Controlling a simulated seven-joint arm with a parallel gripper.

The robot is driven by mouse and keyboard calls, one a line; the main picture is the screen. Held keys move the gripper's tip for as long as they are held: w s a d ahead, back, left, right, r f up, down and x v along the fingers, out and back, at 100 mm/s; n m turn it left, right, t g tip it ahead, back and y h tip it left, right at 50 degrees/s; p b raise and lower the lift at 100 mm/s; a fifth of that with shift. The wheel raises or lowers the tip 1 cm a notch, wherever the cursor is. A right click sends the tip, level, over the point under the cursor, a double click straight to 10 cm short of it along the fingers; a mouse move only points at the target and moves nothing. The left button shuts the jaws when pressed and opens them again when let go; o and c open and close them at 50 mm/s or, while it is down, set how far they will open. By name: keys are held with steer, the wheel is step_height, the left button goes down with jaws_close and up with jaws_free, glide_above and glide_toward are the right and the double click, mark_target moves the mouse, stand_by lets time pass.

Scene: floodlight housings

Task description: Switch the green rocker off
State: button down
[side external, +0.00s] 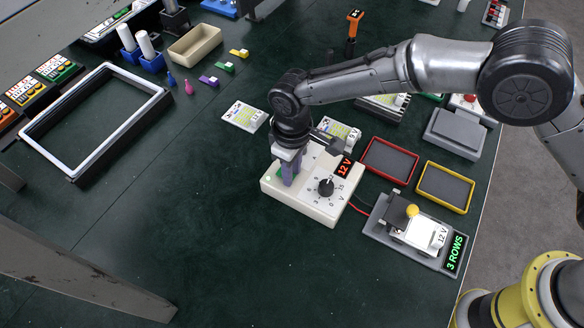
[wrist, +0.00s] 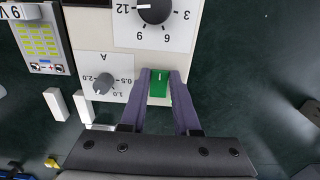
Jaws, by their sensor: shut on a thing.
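The green rocker (wrist: 159,83) sits on the edge of a cream power supply box (side external: 318,208), which also shows in the wrist view (wrist: 195,18). A white mark shows on the rocker; I cannot tell which side is pressed. My gripper (wrist: 161,76) points down at the box, its two purple fingers on either side of the rocker, shut on it. In the side external view my gripper (side external: 291,172) stands over the box's left part and mostly hides the rocker. The box has a red 12 V display (side external: 344,168) and a black voltage knob (side external: 326,187).
A smaller grey knob (wrist: 103,83) is on the box beside the rocker. A red cable runs to a grey unit (side external: 412,233) with a yellow knob and a 3 ROWS display. Red (side external: 389,161) and yellow (side external: 446,187) framed trays lie behind. The table in front is clear.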

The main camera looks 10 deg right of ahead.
steer(key=shift+w+a+g+h, duration=0.3)
steer(key=shift+g+h, duration=0.5)
steer(key=shift+r, duration=0.1)
steer(key=shift+g+h, duration=0.3)
steer(key=c, duration=0.6)
jaws_free()
steer(key=shift+c, duration=0.2)
steer(key=shift+r, duration=0.2)
steer(key=shift+v, duration=3.6)
steer(key=shift+d, duration=0.1)
